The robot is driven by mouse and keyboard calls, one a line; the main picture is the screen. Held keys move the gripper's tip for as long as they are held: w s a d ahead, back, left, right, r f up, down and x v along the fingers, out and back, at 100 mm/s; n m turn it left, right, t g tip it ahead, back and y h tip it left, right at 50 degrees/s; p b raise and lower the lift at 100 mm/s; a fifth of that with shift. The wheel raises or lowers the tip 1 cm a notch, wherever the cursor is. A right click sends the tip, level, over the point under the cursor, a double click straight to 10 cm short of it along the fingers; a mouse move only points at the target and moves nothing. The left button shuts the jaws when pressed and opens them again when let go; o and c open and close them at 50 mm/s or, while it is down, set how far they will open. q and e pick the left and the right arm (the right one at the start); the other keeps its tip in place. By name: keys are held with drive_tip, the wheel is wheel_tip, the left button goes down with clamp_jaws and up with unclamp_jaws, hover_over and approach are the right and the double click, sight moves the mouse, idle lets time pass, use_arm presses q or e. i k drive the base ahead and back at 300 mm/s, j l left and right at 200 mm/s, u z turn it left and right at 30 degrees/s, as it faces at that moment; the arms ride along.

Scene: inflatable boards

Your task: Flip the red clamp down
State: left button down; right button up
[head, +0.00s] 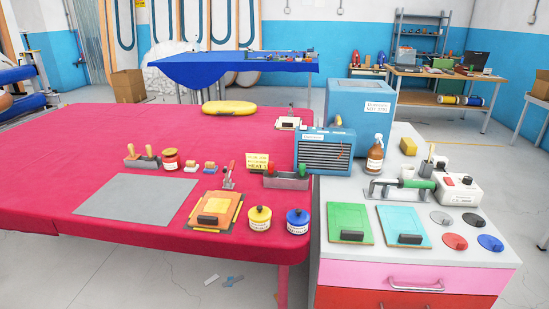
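The red clamp (231,169) is a small toggle clamp with a red handle and a grey metal body. It stands on the red-covered table (110,150), just left of the yellow sign. Its handle points up, tilted slightly. It is small in the head view, so its jaw is hard to make out. Neither of my grippers shows in the head view, and nothing is seen touching the clamp.
The yellow sign (258,163) and a grey tray (286,181) stand close right of the clamp. An orange board (215,210), yellow tin (259,218) and blue tin (298,221) lie in front. A grey mat (138,197) is bare.

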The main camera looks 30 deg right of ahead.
sight(232, 164)
drive_tip(key=i+j+z, duration=0.2)
drive_tip(key=z, duration=0.15)
drive_tip(key=i+j+z, duration=0.3)
drive_tip(key=j+z, duration=0.35)
drive_tip(key=i+j+z, duration=0.1)
drive_tip(key=j+z, duration=0.55)
drive_tip(key=j, duration=0.15)
